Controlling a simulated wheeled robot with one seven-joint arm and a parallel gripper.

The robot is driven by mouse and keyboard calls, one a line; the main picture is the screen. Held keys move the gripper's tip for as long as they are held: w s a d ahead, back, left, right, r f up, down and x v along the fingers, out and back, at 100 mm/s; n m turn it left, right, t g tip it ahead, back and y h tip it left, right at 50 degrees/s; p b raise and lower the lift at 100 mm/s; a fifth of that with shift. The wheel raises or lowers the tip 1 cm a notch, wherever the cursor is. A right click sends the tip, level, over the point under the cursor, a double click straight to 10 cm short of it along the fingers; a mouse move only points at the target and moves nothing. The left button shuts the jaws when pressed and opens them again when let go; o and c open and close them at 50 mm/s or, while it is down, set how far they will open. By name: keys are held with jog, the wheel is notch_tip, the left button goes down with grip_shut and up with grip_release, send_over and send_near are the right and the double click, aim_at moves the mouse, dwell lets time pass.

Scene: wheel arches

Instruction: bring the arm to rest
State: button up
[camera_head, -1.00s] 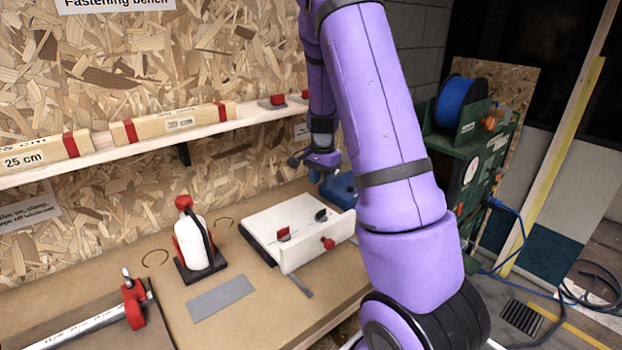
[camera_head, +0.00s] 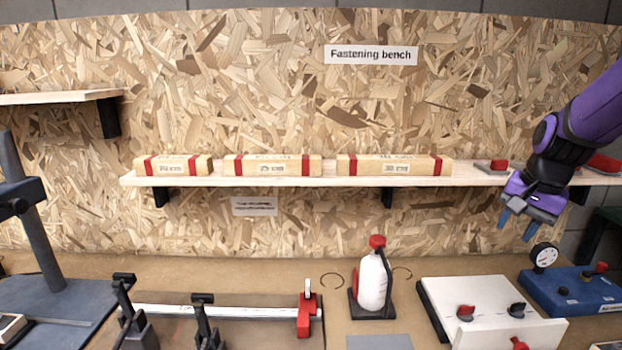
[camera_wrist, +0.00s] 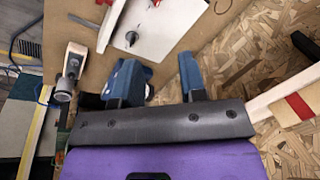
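My purple arm enters the head view from the right edge. My gripper (camera_head: 516,226) hangs in the air in front of the shelf's right part, above and left of the blue gauge box. Its two blue fingers are apart. In the wrist view the fingers (camera_wrist: 158,76) are also spread, with nothing between them. They touch nothing that I can see.
The shelf (camera_head: 330,181) carries several marked wooden blocks (camera_head: 272,166) and red pieces. On the bench stand a clamp rail (camera_head: 240,312), a white bottle (camera_head: 373,284), a white box (camera_head: 485,300) and the blue gauge box (camera_head: 570,290). A dark post stands at left.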

jog(key=s+a+r+n+t, duration=0.1)
jog(key=s+a+r+n, duration=0.3)
jog(key=s, duration=0.5)
jog(key=s+a+r+n+t, duration=0.2)
jog(key=s+a+r+n, duration=0.2)
jog(key=s+a, duration=0.3)
jog(key=shift+s+a+r+n+h, duration=0.35)
jog(key=shift+s+n, duration=0.35)
jog(key=shift+s, duration=0.6)
